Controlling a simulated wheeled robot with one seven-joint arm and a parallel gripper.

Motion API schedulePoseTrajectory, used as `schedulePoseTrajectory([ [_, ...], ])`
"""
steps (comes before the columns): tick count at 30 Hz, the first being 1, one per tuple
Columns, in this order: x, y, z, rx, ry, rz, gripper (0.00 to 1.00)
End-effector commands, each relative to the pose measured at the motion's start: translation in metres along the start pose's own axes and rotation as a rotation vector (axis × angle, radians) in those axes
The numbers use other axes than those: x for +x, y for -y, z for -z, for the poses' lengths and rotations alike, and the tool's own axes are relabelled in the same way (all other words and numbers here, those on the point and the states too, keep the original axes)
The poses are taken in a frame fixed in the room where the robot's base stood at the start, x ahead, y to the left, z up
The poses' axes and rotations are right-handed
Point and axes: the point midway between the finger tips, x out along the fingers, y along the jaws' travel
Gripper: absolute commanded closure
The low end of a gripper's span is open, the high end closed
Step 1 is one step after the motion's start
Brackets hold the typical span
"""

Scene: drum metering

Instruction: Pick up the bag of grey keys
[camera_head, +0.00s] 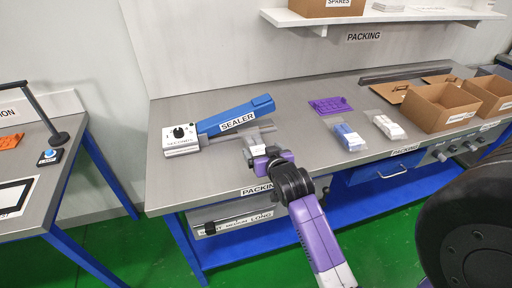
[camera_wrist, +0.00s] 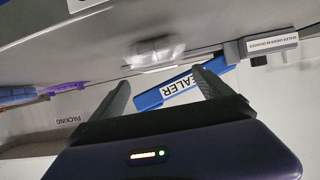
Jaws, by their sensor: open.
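A clear bag with pale grey contents (camera_wrist: 153,52) lies at the front of the blue and grey sealer (camera_wrist: 178,90) in the wrist view. It seems to be the bag of grey keys; single keys are too small to tell. In the head view the sealer (camera_head: 236,117) stands on the packing bench, and my gripper (camera_head: 256,148) is at its front right, largely covering the bag. My gripper (camera_wrist: 160,88) is open and empty in the wrist view, with the bag just beyond and between its fingers.
A bag with blue pieces (camera_head: 346,136) and one with whitish pieces (camera_head: 385,125) lie to the right on the bench (camera_head: 290,93). A purple part (camera_head: 331,105) lies behind them. Open cardboard boxes (camera_head: 437,107) stand farther right. A shelf (camera_head: 380,17) hangs above.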

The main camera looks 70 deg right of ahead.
Motion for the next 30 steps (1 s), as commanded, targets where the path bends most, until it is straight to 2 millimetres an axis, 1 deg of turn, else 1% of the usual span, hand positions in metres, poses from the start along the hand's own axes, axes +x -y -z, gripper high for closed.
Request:
schedulePoseTrajectory([
  [3,0.013,0.001,0.001,0.000,-0.001,0.001,0.11],
  [8,0.027,0.002,0.000,-0.001,-0.001,0.001,0.11],
  [16,0.062,0.004,-0.002,-0.001,-0.002,0.002,0.11],
  [20,0.070,0.004,-0.003,-0.001,-0.002,0.002,0.11],
  [26,0.070,0.004,-0.003,-0.002,-0.002,0.002,0.11],
  [27,0.070,0.004,-0.003,-0.002,-0.002,0.002,0.15],
  [29,0.070,0.004,-0.003,-0.002,-0.002,0.002,0.27],
  [30,0.070,0.004,-0.003,-0.002,-0.002,0.003,0.34],
])
